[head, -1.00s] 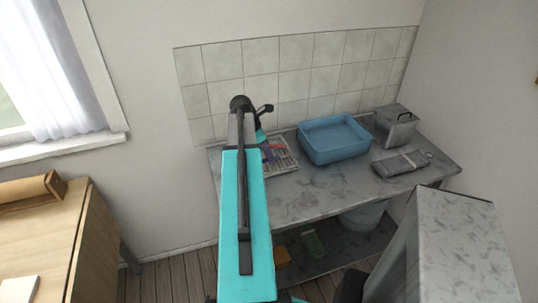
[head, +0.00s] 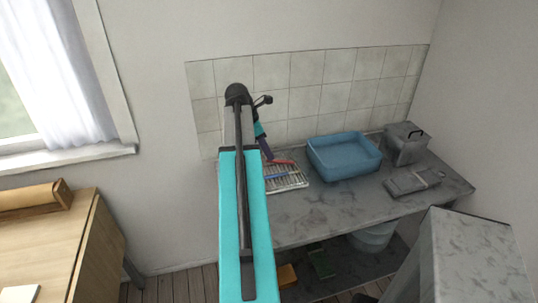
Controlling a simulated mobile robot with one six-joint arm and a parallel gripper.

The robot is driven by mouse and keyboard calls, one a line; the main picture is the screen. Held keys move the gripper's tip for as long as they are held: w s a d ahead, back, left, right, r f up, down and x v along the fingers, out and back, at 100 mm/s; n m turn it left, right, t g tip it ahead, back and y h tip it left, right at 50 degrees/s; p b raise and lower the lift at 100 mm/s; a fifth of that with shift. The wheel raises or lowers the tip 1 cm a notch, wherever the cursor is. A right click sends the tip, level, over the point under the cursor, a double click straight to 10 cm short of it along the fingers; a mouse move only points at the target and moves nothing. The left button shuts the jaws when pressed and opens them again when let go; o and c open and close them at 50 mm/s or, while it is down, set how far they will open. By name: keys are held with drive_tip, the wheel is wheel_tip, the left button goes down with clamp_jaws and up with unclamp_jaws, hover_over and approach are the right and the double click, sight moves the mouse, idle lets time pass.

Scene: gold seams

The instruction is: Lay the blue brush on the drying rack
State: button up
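The drying rack (head: 293,184) is a pale wire grid on the grey counter, left of the blue basin, partly hidden by my arm. A thin blue stick, which looks like the blue brush (head: 275,177), lies across the rack bars. A red item (head: 283,161) shows at the rack's back edge. My gripper (head: 267,155) points down just above the back of the rack, apart from the blue brush as far as I can see. It is small and dark here, and its fingers are too unclear to show whether they are open.
A blue basin (head: 344,158) stands right of the rack. A grey lidded box (head: 405,146) and a folded grey cloth (head: 413,182) are further right. The counter front (head: 330,212) is clear. A wooden table (head: 60,240) is at the left and a grey cabinet (head: 470,260) at the lower right.

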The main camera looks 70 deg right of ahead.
drive_tip(key=shift+r, duration=0.15)
idle(0.7)
